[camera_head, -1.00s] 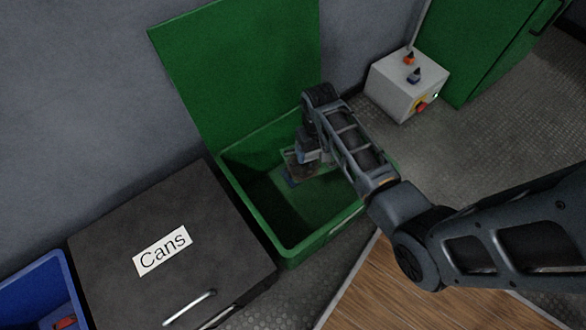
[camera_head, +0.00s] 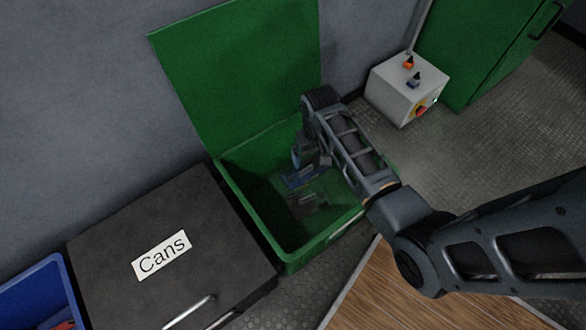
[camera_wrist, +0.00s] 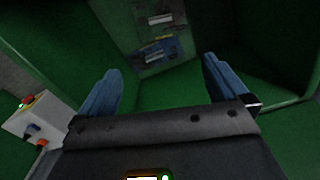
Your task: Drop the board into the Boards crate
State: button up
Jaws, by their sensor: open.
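The green open crate (camera_head: 291,259) stands with its lid (camera_head: 240,70) raised against the wall. In the head view my gripper (camera_head: 299,158) is inside the crate's opening, partly hidden by my arm.
A closed dark box labelled Cans (camera_head: 110,230) stands left of the crate. A blue bin (camera_head: 35,280) is at the far left. A grey control box (camera_head: 390,92) with a red button and a green cabinet (camera_head: 480,50) stand at the right. Bare floor (camera_head: 480,130) lies between.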

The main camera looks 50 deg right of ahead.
notch_tip(320, 180, up, 7)
jog(key=p, duration=0.2)
jog(key=shift+a+f, duration=0.1)
jog(key=shift+f, duration=0.05)
dwell(0.4)
jog(key=s+a+r+n+t+h, duration=0.25)
jog(key=s+a+t, duration=0.45)
jog(key=s+a, duration=0.6)
jog(key=s+a+r+n+t+y, duration=0.1)
jog(key=s+a+r+t, duration=0.15)
jog(key=r, duration=0.55)
jog(key=s+a+r+n+t+y, duration=0.1)
jog(key=s+r+t, duration=0.25)
jog(key=r, duration=0.45)
jog(key=s+a+r+n+t+y, duration=0.15)
jog(key=s+r, duration=0.25)
jog(key=r, duration=0.4)
notch_tip(320, 180, up, 18)
jog(key=h+p, duration=0.1)
jog(key=p, duration=1.6)
jog(key=shift+s+a+f, duration=0.15)
jog(key=shift+a+f, duration=0.1)
jog(key=shift+a, duration=0.05)
